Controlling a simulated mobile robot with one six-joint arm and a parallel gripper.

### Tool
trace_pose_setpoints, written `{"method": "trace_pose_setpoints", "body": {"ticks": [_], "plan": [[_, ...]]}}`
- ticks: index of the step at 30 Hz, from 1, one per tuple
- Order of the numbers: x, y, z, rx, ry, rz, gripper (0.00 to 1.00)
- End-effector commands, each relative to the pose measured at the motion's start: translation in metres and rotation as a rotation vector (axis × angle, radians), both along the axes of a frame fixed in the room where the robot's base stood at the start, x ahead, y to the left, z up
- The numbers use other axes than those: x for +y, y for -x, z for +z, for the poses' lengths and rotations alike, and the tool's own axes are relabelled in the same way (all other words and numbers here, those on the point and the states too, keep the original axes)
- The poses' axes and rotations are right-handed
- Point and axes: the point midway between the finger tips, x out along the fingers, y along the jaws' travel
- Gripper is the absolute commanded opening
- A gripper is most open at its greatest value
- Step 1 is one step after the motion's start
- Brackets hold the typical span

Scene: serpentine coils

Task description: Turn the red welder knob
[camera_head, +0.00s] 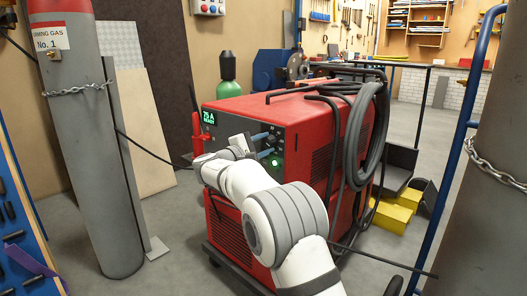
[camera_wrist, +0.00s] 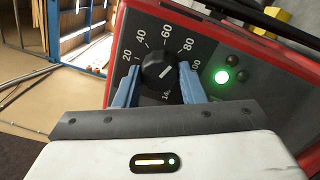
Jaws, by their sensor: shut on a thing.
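The red welder (camera_head: 290,125) stands on the floor in the middle of the head view. Its dial knob (camera_wrist: 158,70) is black, on a dark panel with a white number scale. The pale mark on the knob points to the upper right, toward the 80 side. My gripper (camera_wrist: 160,72) has its blue fingers on either side of the knob and is shut on it. In the head view my gripper (camera_head: 255,140) is at the welder's front panel, and the knob is hard to make out there. A green display (camera_head: 209,117) seems to read 75 A.
A lit green lamp (camera_wrist: 222,77) sits right of the knob. Black hoses (camera_head: 357,130) hang on the welder's right side. A grey gas cylinder (camera_head: 85,150) stands left, another (camera_head: 485,180) right with a chain. Yellow boxes (camera_head: 393,214) lie behind. Floor between the left cylinder and welder is mostly clear.

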Motion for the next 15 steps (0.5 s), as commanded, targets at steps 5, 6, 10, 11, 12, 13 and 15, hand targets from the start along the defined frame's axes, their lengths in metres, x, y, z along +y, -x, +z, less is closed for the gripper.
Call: {"method": "trace_pose_setpoints", "body": {"ticks": [5, 6, 10, 11, 12, 13, 15], "plan": [[0.0028, -0.0005, -0.0033, -0.104, -0.133, 0.007, 0.13], [0.0028, -0.0005, -0.0031, -0.128, -0.164, 0.007, 0.13], [0.0030, -0.0007, -0.0024, -0.204, -0.261, 0.007, 0.13], [0.0030, -0.0007, -0.0022, -0.221, -0.282, 0.008, 0.13], [0.0031, -0.0008, -0.0022, -0.243, -0.312, 0.007, 0.13], [0.0030, -0.0008, -0.0020, -0.260, -0.333, 0.007, 0.13], [0.0031, -0.0010, -0.0013, -0.299, -0.384, 0.007, 0.13]]}}
